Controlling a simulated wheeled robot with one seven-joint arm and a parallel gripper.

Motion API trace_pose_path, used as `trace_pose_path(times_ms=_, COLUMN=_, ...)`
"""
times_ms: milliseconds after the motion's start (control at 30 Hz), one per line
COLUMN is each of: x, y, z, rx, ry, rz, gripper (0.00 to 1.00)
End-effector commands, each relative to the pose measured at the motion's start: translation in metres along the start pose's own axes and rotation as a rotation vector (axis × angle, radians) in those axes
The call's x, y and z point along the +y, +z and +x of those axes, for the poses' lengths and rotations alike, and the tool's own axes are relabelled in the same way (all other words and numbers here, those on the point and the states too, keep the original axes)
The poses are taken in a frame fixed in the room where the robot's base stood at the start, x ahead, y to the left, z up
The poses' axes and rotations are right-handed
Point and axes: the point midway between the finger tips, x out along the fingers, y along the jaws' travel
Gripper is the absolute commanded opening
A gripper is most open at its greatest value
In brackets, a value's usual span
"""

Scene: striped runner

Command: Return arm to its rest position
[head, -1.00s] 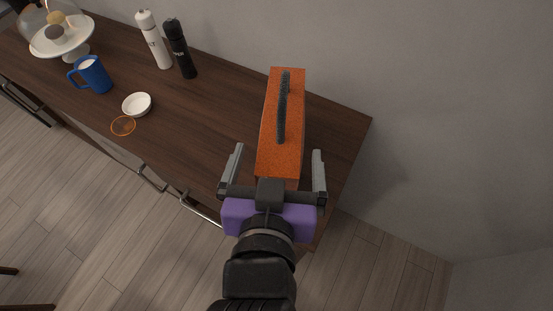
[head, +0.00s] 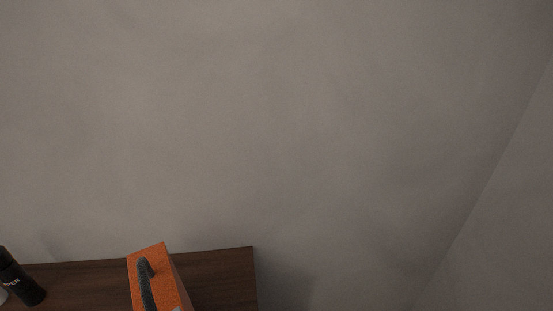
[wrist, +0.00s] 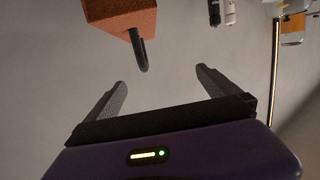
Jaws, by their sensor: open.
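My gripper (wrist: 162,88) shows in the wrist view with its two dark fingers spread apart and nothing between them. An orange box (wrist: 120,14) with a black handle (wrist: 138,48) lies beyond the fingertips at the top of that view, apart from them. In the head view the orange box (head: 168,282) stands on the dark wooden tabletop (head: 215,278), its lower part cut off by the frame edge. My gripper is not clearly visible in the head view.
A black bottle (head: 20,279) stands on the tabletop at the lower left of the head view. A plain grey wall (head: 270,120) fills most of that view. The tabletop ends just right of the orange box.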

Motion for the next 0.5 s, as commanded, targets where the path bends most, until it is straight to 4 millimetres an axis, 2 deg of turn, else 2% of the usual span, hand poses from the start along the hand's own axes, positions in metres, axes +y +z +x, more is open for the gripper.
trace_pose_path(times_ms=67, x=-0.002, y=-0.003, z=-0.004, rx=0.060, ry=-0.030, rz=-0.013, gripper=1.00)
trace_pose_path(times_ms=167, x=0.009, y=0.001, z=-0.011, rx=0.123, ry=-0.040, rz=-0.023, gripper=1.00)
trace_pose_path(times_ms=367, x=0.057, y=0.030, z=-0.039, rx=0.202, ry=0.011, rz=-0.021, gripper=1.00)
trace_pose_path(times_ms=500, x=0.098, y=0.057, z=-0.072, rx=0.227, ry=0.089, rz=-0.009, gripper=1.00)
